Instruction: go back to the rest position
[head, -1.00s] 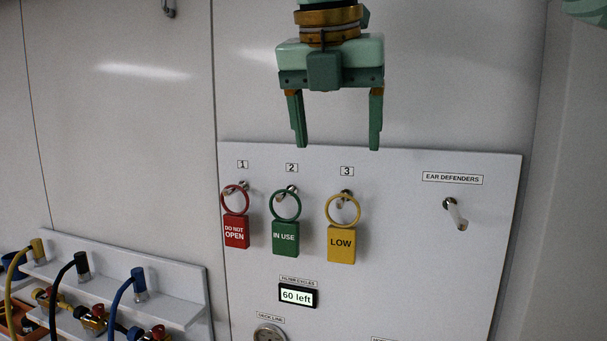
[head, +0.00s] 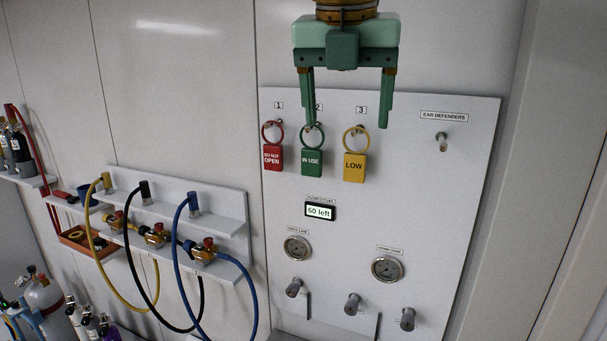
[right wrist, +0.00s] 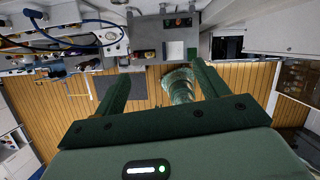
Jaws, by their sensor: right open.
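My right gripper (head: 347,125) hangs at the top of the head view, fingers pointing down, in front of the upper edge of the white fill panel (head: 450,200). Its fingers are apart with nothing between them; they also show apart in the right wrist view (right wrist: 160,85). One finger overlaps the area of the label 2 in the picture. A red tag (head: 273,158), a green "IN USE" tag (head: 311,163) and a yellow "LOW" tag (head: 354,168) hang by rings on the panel's pegs. My left gripper is not in view.
The ear defenders peg (head: 441,141) is bare. A display (head: 320,211) reads "60 left". Gauges (head: 388,269) and knobs sit lower on the panel. A shelf (head: 225,226) with yellow, black and blue hoses is at left. A grey cylinder (head: 42,295) stands at lower left.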

